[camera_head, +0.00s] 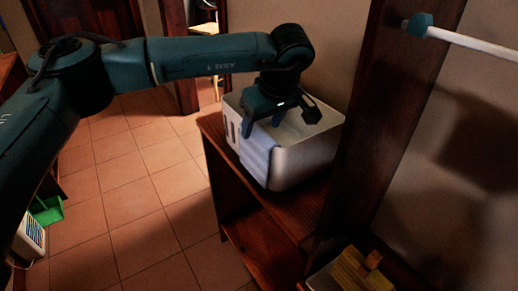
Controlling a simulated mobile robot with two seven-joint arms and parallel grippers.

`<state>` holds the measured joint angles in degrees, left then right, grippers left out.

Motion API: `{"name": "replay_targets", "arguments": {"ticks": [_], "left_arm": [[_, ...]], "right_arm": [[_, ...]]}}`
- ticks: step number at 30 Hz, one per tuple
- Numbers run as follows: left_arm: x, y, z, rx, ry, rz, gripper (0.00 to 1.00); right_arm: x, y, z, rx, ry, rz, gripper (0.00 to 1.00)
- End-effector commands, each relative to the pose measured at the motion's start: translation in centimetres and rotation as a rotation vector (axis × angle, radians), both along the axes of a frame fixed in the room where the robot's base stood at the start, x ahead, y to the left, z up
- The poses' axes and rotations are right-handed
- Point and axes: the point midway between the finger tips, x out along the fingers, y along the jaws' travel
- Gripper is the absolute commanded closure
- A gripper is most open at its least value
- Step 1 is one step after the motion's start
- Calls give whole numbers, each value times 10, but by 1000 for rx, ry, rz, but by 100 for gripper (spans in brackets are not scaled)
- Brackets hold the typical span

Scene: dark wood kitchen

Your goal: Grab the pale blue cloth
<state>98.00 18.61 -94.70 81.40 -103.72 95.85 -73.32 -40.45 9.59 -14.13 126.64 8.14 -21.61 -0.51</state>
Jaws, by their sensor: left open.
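The pale blue cloth (257,155) hangs over the front left side of a white box-shaped appliance or bin (300,158), which stands on a dark wood shelf unit. My left gripper (262,128) comes down from above at the top edge of the cloth, fingers pointing downward. It is open, with its fingers at the rim where the cloth folds over. Whether the fingers touch the cloth cannot be told. The gripper hides the cloth's upper end. My right gripper is not in view.
The dark wood shelf (262,214) has an open lower level. A thick wooden post (385,95) rises right of the white box. A white rod (470,40) sticks out at upper right. A wooden block (362,272) lies at bottom right. Tiled floor at left is mostly clear.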

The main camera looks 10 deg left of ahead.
Motion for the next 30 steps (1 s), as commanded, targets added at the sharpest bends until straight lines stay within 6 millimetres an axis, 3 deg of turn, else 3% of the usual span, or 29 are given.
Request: {"name": "replay_targets", "arguments": {"ticks": [10,30], "left_arm": [[7,14,-43,-1,2,0,40],[8,14,-50,-1,1,0,40]], "right_arm": [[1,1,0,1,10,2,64],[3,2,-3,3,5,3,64]]}}
